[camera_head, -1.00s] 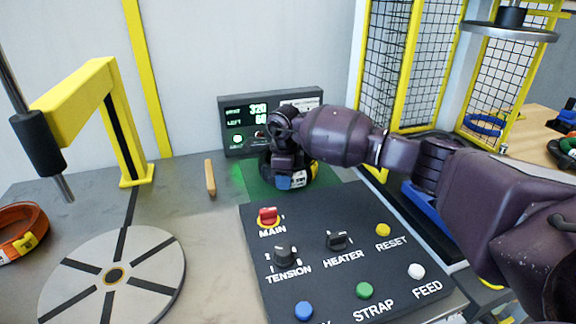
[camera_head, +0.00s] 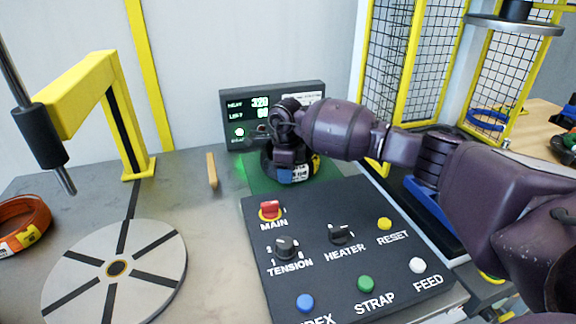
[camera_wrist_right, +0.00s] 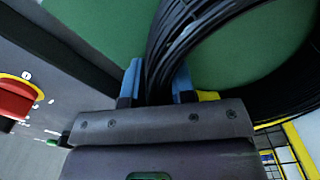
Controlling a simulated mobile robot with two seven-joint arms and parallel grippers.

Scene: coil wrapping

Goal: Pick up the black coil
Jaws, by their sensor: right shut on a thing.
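The black coil (camera_head: 267,164) lies on the green mat (camera_head: 255,187) behind the control panel, with a yellow and white label at its right side. My right gripper (camera_head: 287,175) reaches down over its near side. In the right wrist view, my right gripper (camera_wrist_right: 157,85) has its blue fingers on either side of the strands of the black coil (camera_wrist_right: 190,40), shut on them. The green mat shows under the coil there. My arm hides part of the coil in the head view. My left gripper is not in view.
The control panel (camera_head: 335,275) with knobs and buttons stands just in front of the mat. A display box (camera_head: 240,112) stands behind. A round turntable (camera_head: 150,262), a yellow post (camera_head: 120,130) and an orange coil (camera_head: 22,222) are at left. A yellow mesh guard (camera_head: 405,65) stands at right.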

